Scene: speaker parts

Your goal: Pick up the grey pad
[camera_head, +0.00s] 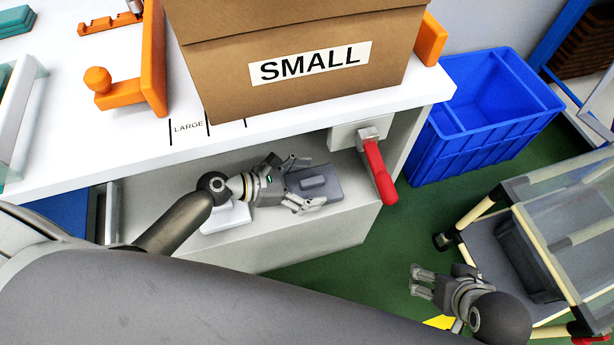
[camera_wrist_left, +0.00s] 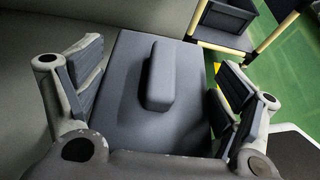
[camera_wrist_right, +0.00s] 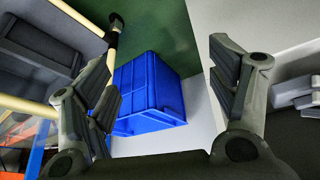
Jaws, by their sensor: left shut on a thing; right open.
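The grey pad (camera_head: 327,186) is a flat dark-grey slab with a raised oblong block on top, over the light-grey shelf below the white worktop. It fills the middle of the left wrist view (camera_wrist_left: 130,115), its block upright between the fingers. My left gripper (camera_head: 311,183) is shut on the pad, one finger at each side. I cannot tell whether the pad touches the shelf. My right gripper (camera_head: 421,281) is open and empty, low over the green floor beside the trolley. In the right wrist view its fingers (camera_wrist_right: 165,95) stand apart.
A cardboard box marked SMALL (camera_head: 300,100) stands on the white worktop (camera_head: 225,145). A blue crate (camera_head: 470,150) and a trolley (camera_head: 495,222) stand on the right. A white object (camera_head: 226,218) lies under my left wrist.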

